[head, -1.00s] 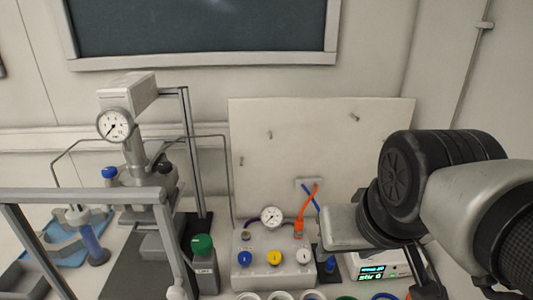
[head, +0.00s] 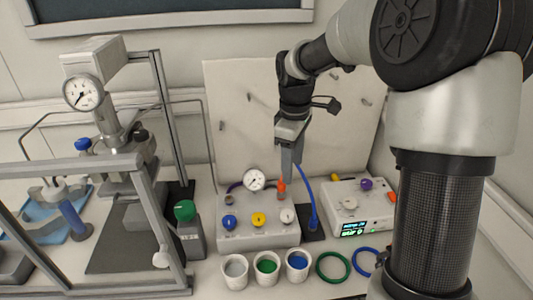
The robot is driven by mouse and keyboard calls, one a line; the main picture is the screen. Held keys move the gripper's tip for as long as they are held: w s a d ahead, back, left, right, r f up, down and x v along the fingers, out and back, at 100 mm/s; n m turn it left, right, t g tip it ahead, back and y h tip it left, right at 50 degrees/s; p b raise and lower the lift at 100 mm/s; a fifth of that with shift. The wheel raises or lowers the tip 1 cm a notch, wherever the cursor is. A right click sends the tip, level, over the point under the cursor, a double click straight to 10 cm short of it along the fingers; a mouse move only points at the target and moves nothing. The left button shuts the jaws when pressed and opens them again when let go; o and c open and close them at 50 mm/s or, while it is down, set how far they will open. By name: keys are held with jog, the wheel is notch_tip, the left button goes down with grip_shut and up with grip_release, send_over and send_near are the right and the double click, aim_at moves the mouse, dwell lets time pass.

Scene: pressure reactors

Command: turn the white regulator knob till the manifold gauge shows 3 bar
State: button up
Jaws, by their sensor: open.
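The white regulator knob (head: 287,216) is the rightmost of three knobs on the front of the pale manifold box (head: 265,238); a yellow knob (head: 258,219) and a blue knob (head: 229,222) are to its left. The round manifold gauge (head: 255,180) stands on the back of the box, its needle too small to read. My gripper (head: 289,178) is open and points down, above and behind the white knob in the picture. It overlaps the orange fitting (head: 282,188); whether it touches it I cannot tell. The knob is fully visible and apart from the gripper.
Three cups, one of them green-filled (head: 267,266), stand in front of the box. A green ring (head: 333,266) lies to their right. A stirrer unit (head: 350,209) with a lit display stands right of a blue hose (head: 309,200). The reactor (head: 115,150) and grey frame are at left.

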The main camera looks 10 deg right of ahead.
notch_tip(320, 180, down, 2)
jog(key=w+f+n, duration=0.1)
jog(key=w, duration=0.1)
send_near(287, 214)
jog(key=f, duration=0.8)
jog(key=shift+w+d+f, duration=0.2)
jog(key=shift+f, duration=0.05)
jog(key=shift+c, duration=0.5)
jog(key=c, duration=1)
jog(key=shift+o, duration=0.2)
